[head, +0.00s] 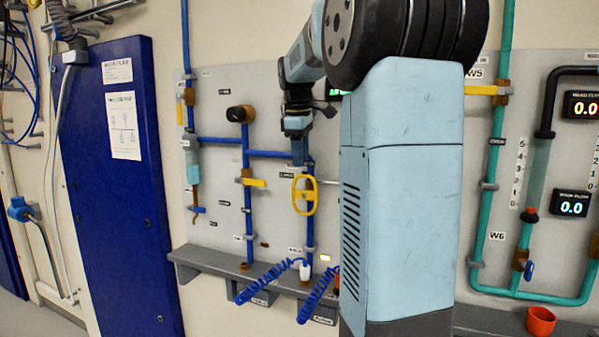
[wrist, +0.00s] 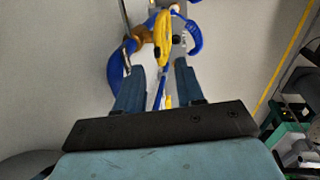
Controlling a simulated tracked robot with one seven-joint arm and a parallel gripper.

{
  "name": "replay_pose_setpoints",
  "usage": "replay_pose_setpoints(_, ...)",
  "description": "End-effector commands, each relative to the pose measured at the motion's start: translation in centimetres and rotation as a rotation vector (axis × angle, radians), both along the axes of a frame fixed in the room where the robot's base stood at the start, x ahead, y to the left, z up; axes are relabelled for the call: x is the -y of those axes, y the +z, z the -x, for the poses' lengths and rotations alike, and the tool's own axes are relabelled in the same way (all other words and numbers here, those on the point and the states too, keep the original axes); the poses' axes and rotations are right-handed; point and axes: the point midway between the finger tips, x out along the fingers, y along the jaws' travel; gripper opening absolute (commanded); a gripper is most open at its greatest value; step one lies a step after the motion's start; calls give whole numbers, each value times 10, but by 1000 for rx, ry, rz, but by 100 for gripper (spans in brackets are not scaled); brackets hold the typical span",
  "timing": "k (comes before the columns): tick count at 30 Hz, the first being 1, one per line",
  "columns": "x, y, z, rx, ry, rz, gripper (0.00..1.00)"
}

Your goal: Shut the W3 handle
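I cannot read a W3 label in either view. A yellow oval handle (head: 304,195) is on a blue vertical pipe on the grey wall panel, just below my gripper (head: 299,150). In the wrist view a yellow handle (wrist: 162,40) lies beyond the fingertips of my gripper (wrist: 157,70), beside a brown valve body (wrist: 142,34). My fingers are apart with nothing held between them. I see no contact with the handle. To its left, a yellow lever (head: 254,183) lies crosswise on another blue pipe.
A grey ledge (head: 210,262) with coiled blue hoses (head: 262,283) runs below the panel. Green pipes (head: 486,215), displays (head: 571,204) and an orange cup (head: 540,321) are on the right. A blue door (head: 115,220) stands left. My arm hides the middle of the panel.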

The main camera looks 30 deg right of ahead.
Motion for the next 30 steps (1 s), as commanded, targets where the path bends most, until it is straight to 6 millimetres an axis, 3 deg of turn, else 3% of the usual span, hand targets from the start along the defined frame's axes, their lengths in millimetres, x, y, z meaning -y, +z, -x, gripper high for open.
replay_pose_setpoints(9,5,-41,-5,-1,0,-1,38)
replay_pose_setpoints(22,6,-49,-6,1,1,0,38)
replay_pose_setpoints(30,5,-49,-6,1,1,0,13)
